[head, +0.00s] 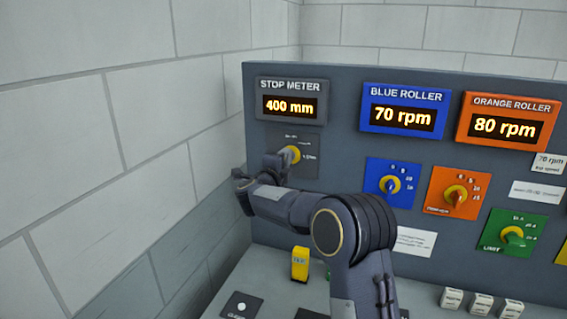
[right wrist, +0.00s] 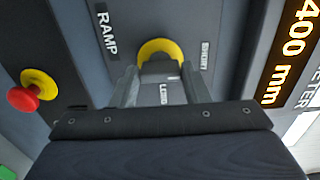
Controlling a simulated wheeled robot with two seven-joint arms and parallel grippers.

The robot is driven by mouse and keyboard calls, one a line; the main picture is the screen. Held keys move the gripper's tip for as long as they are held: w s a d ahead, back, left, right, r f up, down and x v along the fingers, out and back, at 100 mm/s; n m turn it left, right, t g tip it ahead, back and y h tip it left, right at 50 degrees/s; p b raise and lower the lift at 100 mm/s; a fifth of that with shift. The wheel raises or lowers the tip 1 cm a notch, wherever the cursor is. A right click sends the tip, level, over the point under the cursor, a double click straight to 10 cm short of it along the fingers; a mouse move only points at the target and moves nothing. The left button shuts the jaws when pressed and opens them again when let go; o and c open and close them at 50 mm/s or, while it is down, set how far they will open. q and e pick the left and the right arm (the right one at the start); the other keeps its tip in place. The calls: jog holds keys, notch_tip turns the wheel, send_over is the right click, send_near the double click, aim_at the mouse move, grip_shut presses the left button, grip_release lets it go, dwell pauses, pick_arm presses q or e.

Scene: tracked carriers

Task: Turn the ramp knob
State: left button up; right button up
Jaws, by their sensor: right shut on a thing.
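The ramp knob (head: 293,154) sits on a dark plate below the STOP METER display, at the upper left of the panel in the head view. It has a yellow round base, also seen in the right wrist view (right wrist: 158,48), with the labels RAMP, SHORT and LONG around it. My right gripper (head: 282,161) reaches it from the front and is shut on its grip. In the right wrist view the two fingers of the gripper (right wrist: 160,82) stand on either side of the knob. The gripper partly hides the knob, and its exact pointing is unclear. My left gripper is not in view.
The STOP METER display (head: 289,105) reads 400 mm. A yellow switch (head: 300,264) stands on the desk below. A red button (right wrist: 24,99) shows in the right wrist view. A block wall (head: 120,130) is close at left.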

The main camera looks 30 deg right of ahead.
jog(key=o, duration=1)
jog(key=b+v, duration=0.3)
jog(key=v, duration=0.5)
